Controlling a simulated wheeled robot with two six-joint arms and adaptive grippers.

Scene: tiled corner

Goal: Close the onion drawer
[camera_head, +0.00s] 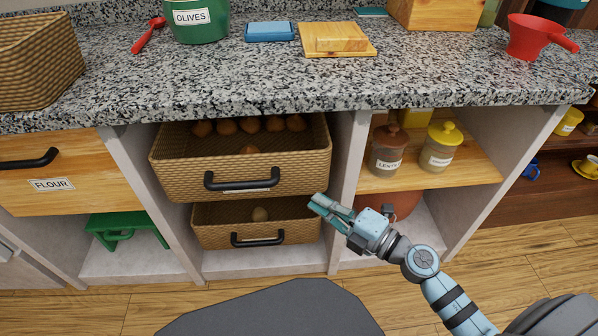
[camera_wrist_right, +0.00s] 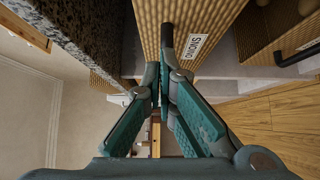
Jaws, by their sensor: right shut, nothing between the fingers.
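The onion drawer (camera_head: 290,178) is a woven wicker basket under the counter, pulled out so several brown onions (camera_head: 248,124) show inside. It has a black handle (camera_head: 242,181). In the right wrist view its front (camera_wrist_right: 208,12) carries a label reading ONIONS (camera_wrist_right: 196,46). My right gripper (camera_head: 316,203) is shut and empty at the lower right corner of the drawer's front. In the right wrist view its fingers (camera_wrist_right: 160,78) point toward the drawer; I cannot tell whether they touch it. My left gripper is not in view.
A lower wicker drawer (camera_head: 292,218) with a black handle is directly below. A shelf with a brown jar (camera_head: 387,150) and a yellow-lidded jar (camera_head: 438,147) is to the right. The granite counter (camera_head: 250,85) overhangs above. A flour drawer (camera_head: 60,170) is at left.

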